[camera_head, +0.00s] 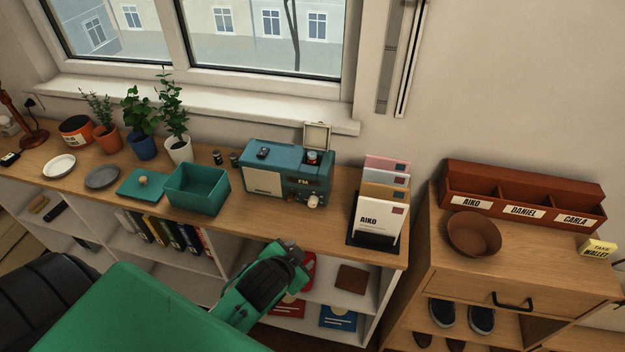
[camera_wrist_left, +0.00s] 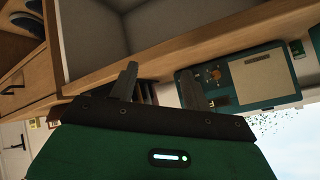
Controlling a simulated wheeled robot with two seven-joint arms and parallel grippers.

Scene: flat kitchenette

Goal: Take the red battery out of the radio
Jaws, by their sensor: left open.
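The teal radio (camera_head: 262,182) stands on the wooden sideboard under the window, its cream lid (camera_head: 317,136) raised at the right end. My left gripper (camera_head: 296,250) is in front of the sideboard edge, below and apart from the radio. In the left wrist view its two fingers (camera_wrist_left: 157,72) are spread with nothing gripped, and the radio (camera_wrist_left: 262,78) appears tilted to their right. The battery cannot be made out there. My right gripper is in neither view.
Two small dark cylinders (camera_head: 217,157) stand left of the radio. A teal open box (camera_head: 197,204) and its lid (camera_head: 142,186) are further left. A letter rack (camera_head: 374,241) with envelopes stands to the right. Potted plants (camera_head: 178,149) line the back left.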

